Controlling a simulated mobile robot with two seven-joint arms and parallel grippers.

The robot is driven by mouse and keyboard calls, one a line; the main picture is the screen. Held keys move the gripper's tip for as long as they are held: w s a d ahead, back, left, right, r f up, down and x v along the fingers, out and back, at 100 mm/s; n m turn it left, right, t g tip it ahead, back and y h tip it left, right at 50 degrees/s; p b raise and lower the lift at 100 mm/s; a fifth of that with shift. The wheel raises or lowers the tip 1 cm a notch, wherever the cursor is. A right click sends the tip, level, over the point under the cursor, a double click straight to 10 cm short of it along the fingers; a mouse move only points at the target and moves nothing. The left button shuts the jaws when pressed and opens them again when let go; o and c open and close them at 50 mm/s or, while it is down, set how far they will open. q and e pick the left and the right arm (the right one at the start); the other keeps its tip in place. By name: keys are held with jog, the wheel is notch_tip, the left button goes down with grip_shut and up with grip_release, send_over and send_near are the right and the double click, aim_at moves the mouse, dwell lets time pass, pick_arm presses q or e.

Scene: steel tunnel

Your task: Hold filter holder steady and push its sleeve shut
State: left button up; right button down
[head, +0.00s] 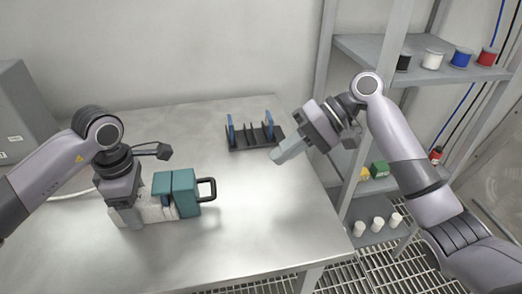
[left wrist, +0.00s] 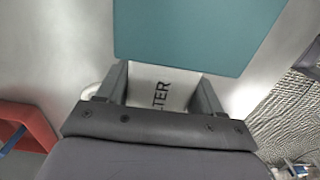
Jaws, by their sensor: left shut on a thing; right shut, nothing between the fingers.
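The filter holder has a white body (head: 157,212) and a teal sleeve (head: 186,192) with a black loop handle (head: 207,189) on its right side. It lies on the steel table at left. My left gripper (head: 130,217) is shut on the white body's left end. In the left wrist view, the white body (left wrist: 160,88) shows the letters "LTER" between the fingers, and the teal sleeve (left wrist: 190,35) is just beyond. Part of the white body shows between gripper and sleeve. My right gripper (head: 282,154) is shut and empty, above the table's right side, well apart from the handle.
A dark rack (head: 254,138) with blue-edged plates stands at the table's back right. A shelf unit (head: 425,68) with several spools stands at right. A red object (left wrist: 22,125) shows at left in the left wrist view. The table between handle and right gripper is clear.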

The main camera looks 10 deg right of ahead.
pick_arm(q)
jog(key=o, duration=1.2)
jog(key=shift+o, duration=0.2)
